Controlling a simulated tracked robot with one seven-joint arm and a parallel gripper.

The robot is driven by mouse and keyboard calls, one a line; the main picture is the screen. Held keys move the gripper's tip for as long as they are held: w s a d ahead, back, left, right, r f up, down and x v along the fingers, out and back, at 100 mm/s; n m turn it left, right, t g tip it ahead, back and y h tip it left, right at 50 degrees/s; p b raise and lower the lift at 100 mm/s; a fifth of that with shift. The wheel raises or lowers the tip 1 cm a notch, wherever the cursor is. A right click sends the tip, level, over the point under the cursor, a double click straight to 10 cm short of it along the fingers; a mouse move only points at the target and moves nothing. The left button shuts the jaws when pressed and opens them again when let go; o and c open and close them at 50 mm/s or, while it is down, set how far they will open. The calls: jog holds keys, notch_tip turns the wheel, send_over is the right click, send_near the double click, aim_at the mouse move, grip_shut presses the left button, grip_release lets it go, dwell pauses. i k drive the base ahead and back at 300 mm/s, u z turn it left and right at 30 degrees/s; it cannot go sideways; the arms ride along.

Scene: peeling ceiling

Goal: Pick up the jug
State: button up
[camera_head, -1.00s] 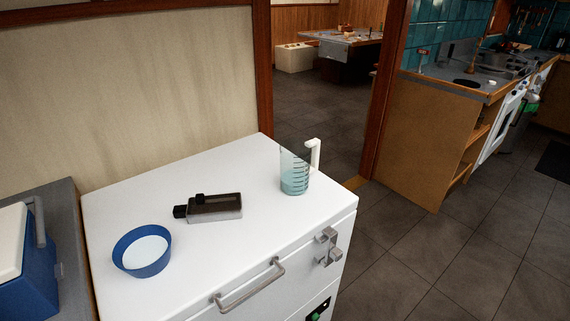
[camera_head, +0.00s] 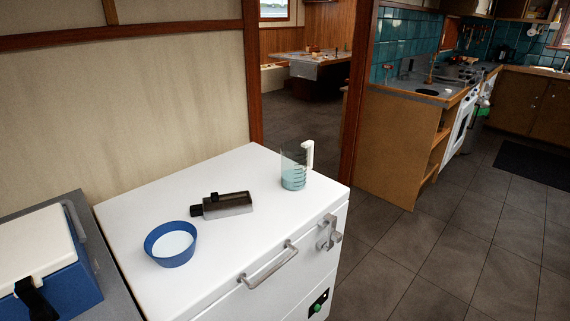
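The jug (camera_head: 293,172) is a clear measuring jug with dark markings, a bluish lower part and a white handle on its right side. It stands upright near the far right corner of a white chest-like cabinet top (camera_head: 190,285). Nothing touches it. My gripper does not show in this view, so I cannot see where it is or whether it is open.
A dark bottle-like device (camera_head: 228,204) lies left of the jug, and a blue bowl (camera_head: 171,246) with a white inside stands nearer. A blue and white cooler (camera_head: 50,260) is at the left. A metal handle (camera_head: 268,265) and latch (camera_head: 329,233) stick out in front. Floor (camera_head: 430,250) is open at right.

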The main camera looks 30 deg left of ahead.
aim_at(297, 156)
jog(key=u, duration=0.4)
jog(key=k, duration=0.95)
jog(key=z, duration=0.15)
jog(key=i, duration=1.7)
jog(key=u, duration=0.05)
